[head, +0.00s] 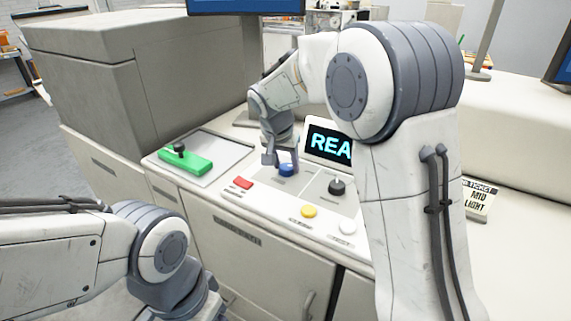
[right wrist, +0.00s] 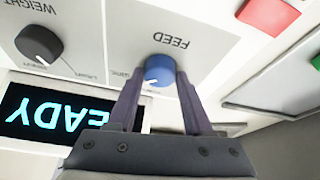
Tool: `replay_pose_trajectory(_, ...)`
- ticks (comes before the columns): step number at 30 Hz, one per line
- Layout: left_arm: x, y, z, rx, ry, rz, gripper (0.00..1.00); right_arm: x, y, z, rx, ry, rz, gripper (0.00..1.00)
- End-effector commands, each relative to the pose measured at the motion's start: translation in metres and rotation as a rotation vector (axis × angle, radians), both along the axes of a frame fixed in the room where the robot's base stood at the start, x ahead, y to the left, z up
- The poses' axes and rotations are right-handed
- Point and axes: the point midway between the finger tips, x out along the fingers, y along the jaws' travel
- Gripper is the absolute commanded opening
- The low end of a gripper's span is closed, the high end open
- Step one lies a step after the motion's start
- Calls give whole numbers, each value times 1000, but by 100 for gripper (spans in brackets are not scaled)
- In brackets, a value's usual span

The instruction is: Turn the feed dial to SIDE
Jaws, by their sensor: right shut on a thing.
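The feed dial (head: 287,170) is a blue round knob on the sloped control panel, left of the display. In the right wrist view the feed dial (right wrist: 159,70) sits below the upside-down word FEED, with a white pointer mark toward the lower left. My right gripper (head: 277,160) is shut on the feed dial. In the right wrist view its two fingers (right wrist: 160,85) stand on either side of the knob. The position labels are partly hidden by the fingers, so the set position cannot be read. My left arm shows at the lower left, but its gripper is out of view.
The black weight dial (head: 337,186) is right of the feed dial. A red button (head: 243,182), a yellow button (head: 309,211) and a white button (head: 348,227) line the panel's front. The display (head: 329,145) reads REA, partly covered by my arm.

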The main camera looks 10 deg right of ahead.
Motion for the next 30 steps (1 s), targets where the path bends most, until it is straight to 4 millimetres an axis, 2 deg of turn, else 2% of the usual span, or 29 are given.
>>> replay_pose_trajectory(4, 0, 0, 0, 0, 0, 0, 73, 1, 0, 1, 1, -3, -1, 0)
replay_pose_trajectory(5, 0, 0, 0, 0, 0, 0, 73, 1, 0, 1, 1, -3, -2, 55)
replay_pose_trajectory(6, 0, 0, 0, 0, 0, 0, 73, 1, 0, 1, 1, -3, -1, 70)
replay_pose_trajectory(7, 0, 0, 0, 0, 0, 0, 73, 0, 0, 1, 2, -2, -1, 81)
replay_pose_trajectory(19, 0, 0, -1, 0, 0, 0, 73, -1, 1, 5, 1, -2, 0, 81)
replay_pose_trajectory(23, 0, 0, -5, 0, 0, 0, 73, -7, 6, 22, 3, -7, 0, 81)
replay_pose_trajectory(30, 0, 0, -10, 0, 0, 0, 73, -22, 16, 67, 3, -7, 0, 81)
